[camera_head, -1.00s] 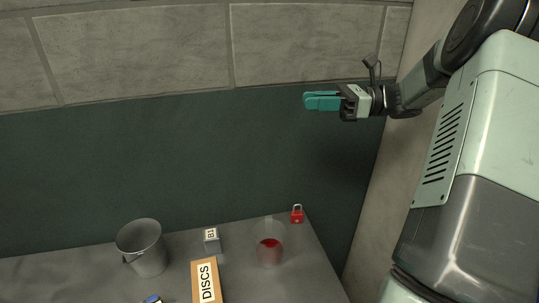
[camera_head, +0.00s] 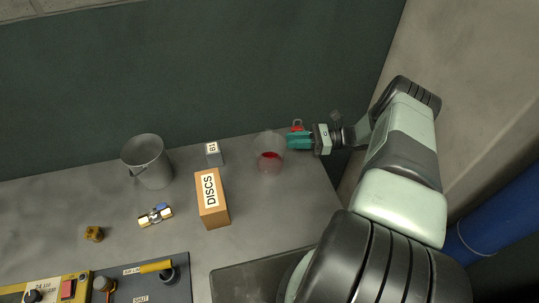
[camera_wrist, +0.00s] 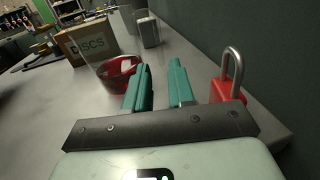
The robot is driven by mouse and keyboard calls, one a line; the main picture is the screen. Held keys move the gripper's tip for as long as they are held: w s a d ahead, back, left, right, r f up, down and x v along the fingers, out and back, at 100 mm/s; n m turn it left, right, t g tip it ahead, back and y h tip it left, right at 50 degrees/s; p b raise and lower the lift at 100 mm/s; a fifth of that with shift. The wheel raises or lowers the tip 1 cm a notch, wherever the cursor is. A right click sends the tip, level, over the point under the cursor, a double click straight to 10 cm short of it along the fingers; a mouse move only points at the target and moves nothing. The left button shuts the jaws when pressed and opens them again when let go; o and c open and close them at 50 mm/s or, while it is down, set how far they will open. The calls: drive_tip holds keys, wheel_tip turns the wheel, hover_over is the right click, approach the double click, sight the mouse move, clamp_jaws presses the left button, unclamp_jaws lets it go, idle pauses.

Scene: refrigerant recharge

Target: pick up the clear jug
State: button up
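The clear jug (camera_head: 268,154) is a see-through vessel with red at its bottom. It stands upright near the back right of the bench. In the wrist view the clear jug (camera_wrist: 118,70) is just ahead and to the left of my fingers, and its right side is partly behind the left finger. My gripper (camera_head: 291,141) has teal fingers and is to the right of the jug, low near the bench. In the wrist view my gripper (camera_wrist: 160,75) has a gap between its fingers with nothing between them. I cannot tell whether a fingertip touches the jug.
A red padlock (camera_wrist: 228,95) stands close to the right of my fingers. A DISCS box (camera_head: 212,205), a small grey block (camera_head: 214,158) and a metal bucket (camera_head: 150,165) stand left of the jug. A brass valve (camera_head: 155,215) lies farther left. The wall is behind.

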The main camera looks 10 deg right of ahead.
sight(268, 141)
drive_tip(key=x, duration=0.8)
drive_tip(key=shift+a, duration=0.3)
clamp_jaws()
